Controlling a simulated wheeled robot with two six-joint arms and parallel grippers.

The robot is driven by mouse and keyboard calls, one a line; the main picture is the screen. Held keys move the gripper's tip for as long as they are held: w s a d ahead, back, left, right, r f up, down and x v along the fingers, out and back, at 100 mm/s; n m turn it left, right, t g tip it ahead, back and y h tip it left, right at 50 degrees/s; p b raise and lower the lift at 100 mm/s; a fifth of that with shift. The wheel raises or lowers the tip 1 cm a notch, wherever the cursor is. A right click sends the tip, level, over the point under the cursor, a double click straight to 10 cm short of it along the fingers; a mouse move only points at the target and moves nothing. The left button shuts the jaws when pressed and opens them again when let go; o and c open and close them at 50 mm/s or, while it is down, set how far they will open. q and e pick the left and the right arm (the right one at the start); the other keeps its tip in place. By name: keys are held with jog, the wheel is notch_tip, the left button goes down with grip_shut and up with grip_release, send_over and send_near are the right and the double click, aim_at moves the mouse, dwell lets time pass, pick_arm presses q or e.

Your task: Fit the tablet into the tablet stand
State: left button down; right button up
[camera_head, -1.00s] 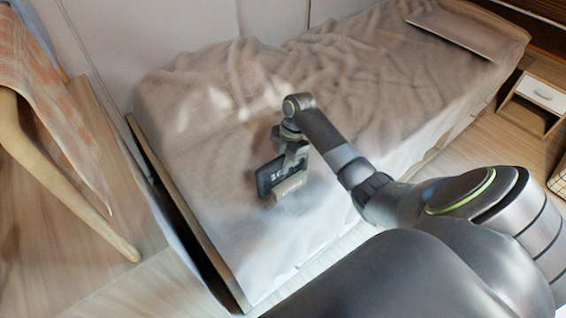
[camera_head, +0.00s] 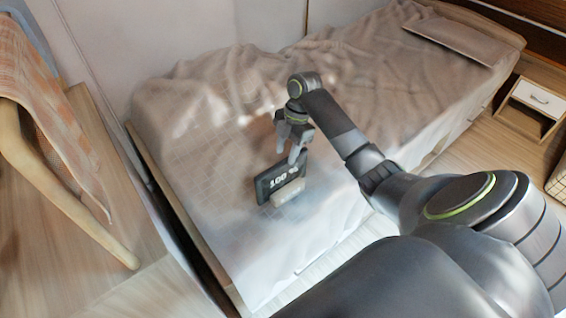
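The tablet (camera_head: 268,186) is a dark slab with "100 %" lit on its face. It stands tilted on the bed. The tablet stand (camera_head: 289,192) is a small pale block at the tablet's lower front edge; the tablet's bottom edge is hidden behind it and appears to sit in it. My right gripper (camera_head: 291,155) is just above and behind the tablet's top edge, with its fingers spread apart and nothing seen between them. A fingertip is close to the tablet's top right; I cannot tell if it touches. My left gripper is out of view.
The bed (camera_head: 200,160) has a rumpled beige cover, with clear room left of the tablet. A pillow (camera_head: 455,40) lies at the far right end. A nightstand (camera_head: 535,97) stands beyond the bed. A wooden chair (camera_head: 75,200) with a checked cloth is at left.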

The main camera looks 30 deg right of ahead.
jog(key=v, duration=0.4)
jog(key=shift+d+r, duration=0.1)
jog(key=shift+r, duration=0.15)
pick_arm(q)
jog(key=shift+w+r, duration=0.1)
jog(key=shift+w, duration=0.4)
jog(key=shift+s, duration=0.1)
pick_arm(e)
jog(key=shift+f, duration=0.1)
